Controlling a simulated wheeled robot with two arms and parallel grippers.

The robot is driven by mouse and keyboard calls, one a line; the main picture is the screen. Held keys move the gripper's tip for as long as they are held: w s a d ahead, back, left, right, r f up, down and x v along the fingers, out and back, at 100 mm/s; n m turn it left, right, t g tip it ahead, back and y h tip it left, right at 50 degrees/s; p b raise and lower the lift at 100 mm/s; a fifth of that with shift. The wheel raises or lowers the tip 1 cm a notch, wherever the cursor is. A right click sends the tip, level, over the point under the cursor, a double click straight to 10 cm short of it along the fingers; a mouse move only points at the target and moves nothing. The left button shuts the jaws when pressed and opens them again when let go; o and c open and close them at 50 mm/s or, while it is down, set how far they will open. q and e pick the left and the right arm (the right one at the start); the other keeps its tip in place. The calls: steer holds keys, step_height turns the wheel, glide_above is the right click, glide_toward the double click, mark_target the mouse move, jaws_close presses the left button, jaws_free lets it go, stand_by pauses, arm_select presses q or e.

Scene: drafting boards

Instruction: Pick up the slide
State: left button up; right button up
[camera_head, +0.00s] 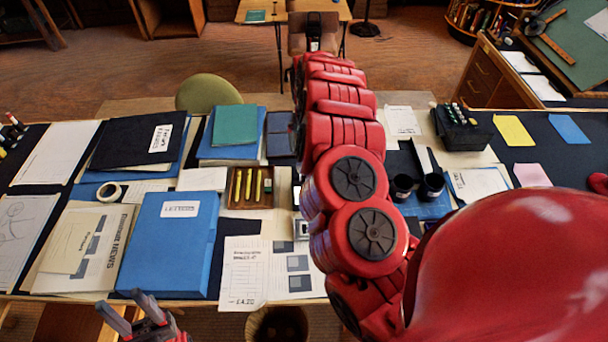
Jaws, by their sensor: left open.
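A small pale square with a dark centre, which looks like the slide (301,229), lies on the desk just left of my red right arm. The arm partly crowds it, and its details are too small to make out. My left gripper (129,307) is at the bottom left, in front of the desk's near edge. Its two grey fingers are apart with nothing between them. It is well left of the slide and nearer to me.
A blue box folder (167,262), a printed sheet (245,285) and a wooden tray with yellow sticks (238,203) lie near the slide. Folders and papers cover most of the left side. A green chair (208,93) stands behind.

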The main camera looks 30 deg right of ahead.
steer(key=f+b, duration=0.7)
steer(key=w+f+b, duration=0.1)
steer(key=f+b, duration=0.2)
steer(key=shift+f+b, duration=0.35)
steer(key=shift+f, duration=0.05)
steer(key=shift+w+f, duration=0.15)
steer(key=shift+f, duration=0.35)
steer(key=shift+w+d+f+p, duration=0.1)
steer(key=shift+d+f+p, duration=0.1)
steer(key=shift+f+p, duration=0.4)
steer(key=shift+w+d+f+p, duration=0.1)
steer(key=shift+d+f+p, duration=0.1)
steer(key=shift+f, duration=0.2)
steer(key=shift+w+d+f+p, duration=0.1)
steer(key=shift+f+p, duration=0.1)
steer(key=shift+f, duration=0.2)
steer(key=shift+w+f, duration=0.1)
steer(key=shift+f, duration=1.1)
